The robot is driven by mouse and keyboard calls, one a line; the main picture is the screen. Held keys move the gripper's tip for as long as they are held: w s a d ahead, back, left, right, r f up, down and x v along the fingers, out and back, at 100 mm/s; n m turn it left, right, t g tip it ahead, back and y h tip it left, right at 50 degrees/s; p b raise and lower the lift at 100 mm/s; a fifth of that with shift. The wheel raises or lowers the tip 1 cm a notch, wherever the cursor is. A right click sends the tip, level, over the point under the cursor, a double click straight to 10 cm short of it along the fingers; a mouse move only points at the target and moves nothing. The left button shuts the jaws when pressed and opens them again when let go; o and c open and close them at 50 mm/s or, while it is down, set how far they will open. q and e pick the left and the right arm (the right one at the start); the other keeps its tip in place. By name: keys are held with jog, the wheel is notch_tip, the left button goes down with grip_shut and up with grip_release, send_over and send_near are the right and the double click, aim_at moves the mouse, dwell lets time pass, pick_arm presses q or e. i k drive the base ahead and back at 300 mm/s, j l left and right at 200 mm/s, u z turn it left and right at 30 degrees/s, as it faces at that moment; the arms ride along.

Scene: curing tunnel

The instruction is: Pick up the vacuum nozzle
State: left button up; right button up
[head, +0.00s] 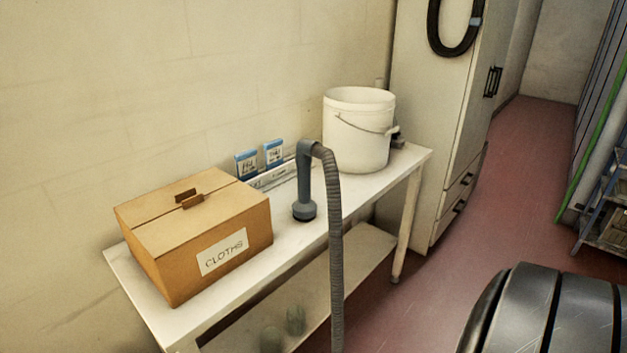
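The vacuum nozzle (305,180) stands upright on the white table, a blue-grey tube with a wider dark-edged foot resting on the tabletop. A ribbed grey hose (334,230) runs from its top, bends over the table's front edge and hangs down out of the picture. Neither of my grippers shows in the head view, so nothing is seen touching the nozzle.
A cardboard box marked CLOTHS (190,240) is left of the nozzle, a white bucket (358,130) right of it. Blue-topped tags (260,160) stand behind. The white table (365,190) has a lower shelf. A cabinet (435,120) stands beyond; red floor (520,180) is open at right.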

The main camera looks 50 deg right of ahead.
aim_at(304, 209)
jog(key=i+l+u, duration=0.1)
jog(key=l, duration=2.05)
